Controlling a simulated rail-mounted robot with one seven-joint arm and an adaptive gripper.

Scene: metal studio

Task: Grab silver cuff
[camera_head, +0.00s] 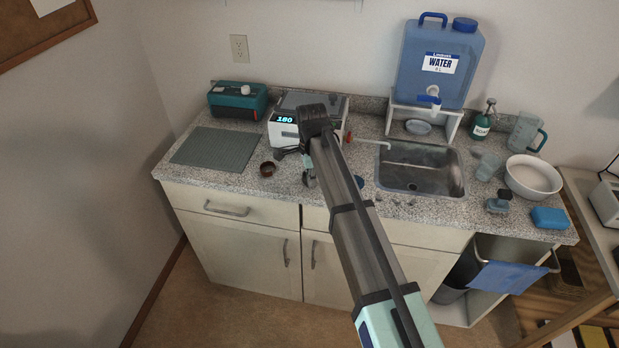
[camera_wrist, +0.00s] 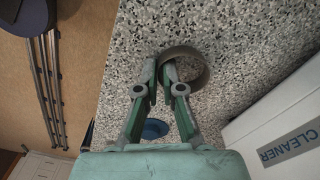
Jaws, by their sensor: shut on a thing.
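The silver cuff (camera_wrist: 204,68) shows in the wrist view as a dull grey open ring at the edge of the speckled counter. My gripper (camera_wrist: 161,70) is shut on the near-left part of its band; one fingertip seems to be inside the ring and the other outside. I cannot tell whether the cuff touches the counter. In the head view my gripper (camera_head: 309,180) is low over the counter, partly behind my own arm, and I cannot make out the silver cuff there. A brown, copper-looking cuff (camera_head: 267,169) lies to the left of my gripper.
A white machine with a lit display (camera_head: 285,119) stands behind my gripper. A grey mat (camera_head: 214,149) and teal box (camera_head: 238,99) are left. The sink (camera_head: 420,170), water tank (camera_head: 440,62) and bowl (camera_head: 533,177) are right. A white "CLEANER" box (camera_wrist: 285,140) is close by.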

